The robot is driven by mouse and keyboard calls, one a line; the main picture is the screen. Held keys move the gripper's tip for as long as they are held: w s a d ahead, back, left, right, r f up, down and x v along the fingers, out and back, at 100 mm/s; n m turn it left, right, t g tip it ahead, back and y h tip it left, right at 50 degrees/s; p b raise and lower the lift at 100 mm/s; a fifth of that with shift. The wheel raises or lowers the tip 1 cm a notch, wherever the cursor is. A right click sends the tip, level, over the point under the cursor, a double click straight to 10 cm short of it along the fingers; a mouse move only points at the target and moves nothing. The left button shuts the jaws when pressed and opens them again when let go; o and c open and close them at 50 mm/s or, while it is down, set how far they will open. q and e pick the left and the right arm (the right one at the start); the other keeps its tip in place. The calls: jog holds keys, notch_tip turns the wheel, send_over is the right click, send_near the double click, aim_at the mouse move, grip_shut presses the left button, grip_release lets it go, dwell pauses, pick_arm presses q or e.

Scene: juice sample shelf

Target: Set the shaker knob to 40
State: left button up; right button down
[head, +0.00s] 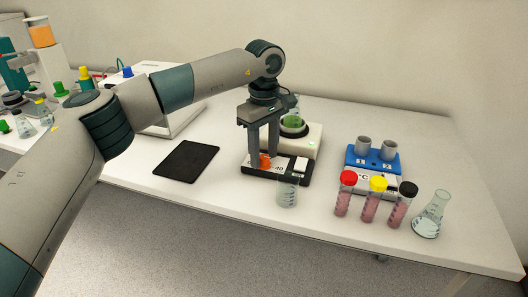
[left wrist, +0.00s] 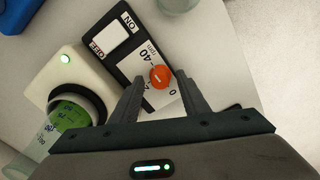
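The shaker's orange knob (left wrist: 160,76) sits on a white dial plate with the marks 40 and 0, on a black-edged panel (left wrist: 117,68). In the head view the knob (head: 265,161) shows low between the fingers. The knob has a short white mark; which number it points at I cannot tell. My left gripper (left wrist: 159,80) is open, with its fingertips on either side of the knob and a gap visible. It also shows in the head view (head: 263,152), pointing down over the panel. The cream shaker (head: 307,139) stands behind, holding a green-filled vessel (left wrist: 72,119). My right gripper is not in view.
A beaker (head: 287,191) stands close in front of the panel. To the right are a blue rack (head: 372,157), several capped tubes (head: 373,200) and a flask (head: 431,214). A black pad (head: 187,161) lies to the left. An ON/OFF switch (left wrist: 115,34) is beside the dial.

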aim_at(264, 157)
pick_arm(q)
jog(key=shift+r, duration=0.55)
notch_tip(264, 157, up, 16)
jog(key=b, duration=0.1)
jog(key=shift+r, duration=0.15)
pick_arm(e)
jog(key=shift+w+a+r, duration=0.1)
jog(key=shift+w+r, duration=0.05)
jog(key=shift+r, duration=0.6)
pick_arm(q)
jog(key=shift+s, duration=0.15)
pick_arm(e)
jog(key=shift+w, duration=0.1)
